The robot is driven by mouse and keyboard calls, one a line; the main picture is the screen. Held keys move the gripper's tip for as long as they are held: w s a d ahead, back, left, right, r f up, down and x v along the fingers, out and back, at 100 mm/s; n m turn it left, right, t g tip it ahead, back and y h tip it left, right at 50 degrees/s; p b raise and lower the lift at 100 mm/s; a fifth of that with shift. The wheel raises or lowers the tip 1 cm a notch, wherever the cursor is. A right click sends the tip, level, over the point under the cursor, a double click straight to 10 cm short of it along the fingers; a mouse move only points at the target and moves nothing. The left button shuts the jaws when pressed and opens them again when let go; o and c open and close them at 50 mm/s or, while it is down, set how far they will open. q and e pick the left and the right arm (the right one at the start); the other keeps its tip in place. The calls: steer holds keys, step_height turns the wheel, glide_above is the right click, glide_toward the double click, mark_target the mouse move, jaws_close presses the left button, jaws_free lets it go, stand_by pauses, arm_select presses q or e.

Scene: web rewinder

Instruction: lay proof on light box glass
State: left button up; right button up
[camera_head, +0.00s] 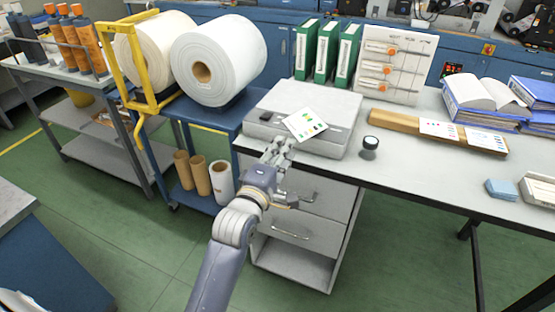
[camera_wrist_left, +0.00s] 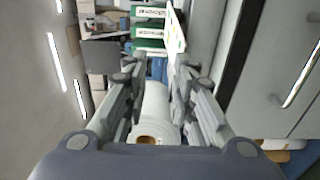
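The proof (camera_head: 305,124), a small white sheet with coloured patches, is over the front part of the light box (camera_head: 338,104), a low pale grey box on the worktop. It looks flat and turned at an angle; I cannot tell whether it fully touches the glass. My left gripper (camera_head: 278,147) is at the front edge of the light box, just short of the proof. In the left wrist view its fingers (camera_wrist_left: 153,80) are apart with nothing between them, and the proof (camera_wrist_left: 174,34) shows nearly edge-on beyond the right-hand fingertip. My right gripper is not in view.
Green binders (camera_head: 328,52) and a panel with orange knobs (camera_head: 392,62) stand behind the light box. A small dark round item (camera_head: 370,142) and a wooden strip (camera_head: 435,130) lie to its right. Large white rolls (camera_head: 218,62) sit on a blue cart at left.

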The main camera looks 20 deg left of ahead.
arm_select(q)
steer(key=shift+s, duration=1.5)
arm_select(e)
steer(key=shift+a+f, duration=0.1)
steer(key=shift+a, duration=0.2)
